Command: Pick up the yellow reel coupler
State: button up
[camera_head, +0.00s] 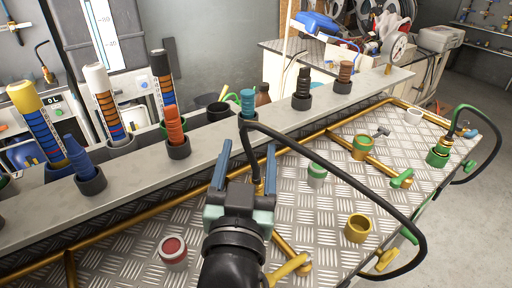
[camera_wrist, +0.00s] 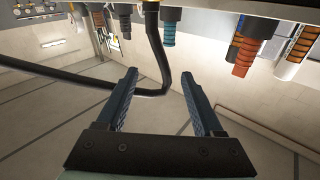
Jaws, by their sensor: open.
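My gripper (camera_head: 246,165) is open, its two blue fingers pointing away over the metal bench, with nothing held. It also shows in the wrist view (camera_wrist: 165,90). A black hose (camera_head: 340,172) bends down between and beyond the fingers in the head view. A small yellow-brass end (camera_head: 258,188) shows at its lower part near the right finger, partly hidden; I cannot tell for sure that it is the reel coupler. In the wrist view the hose (camera_wrist: 157,50) runs beyond the fingertips. A yellow cup-shaped piece (camera_head: 358,229) stands on the bench to the right of my gripper.
A grey rail (camera_head: 215,140) with upright coloured handles runs behind the gripper. A yellow lever (camera_head: 288,269) lies close to my arm.

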aim_at(259, 179)
jog(key=s+f+g+p, duration=0.6)
jog(key=p, duration=0.9)
jog(key=shift+h, duration=0.3)
jog(key=x, duration=0.3)
jog(key=p+x, duration=0.1)
jog(key=x, duration=0.3)
jog(key=shift+a, duration=0.25)
jog(key=w, duration=0.1)
jog(key=w+p, duration=0.1)
jog(key=w+d, duration=0.1)
jog(key=w, duration=0.1)
jog(key=shift+f, duration=0.25)
jog(key=shift+w+f, duration=0.35)
jog(key=shift+w, duration=0.3)
grip_shut()
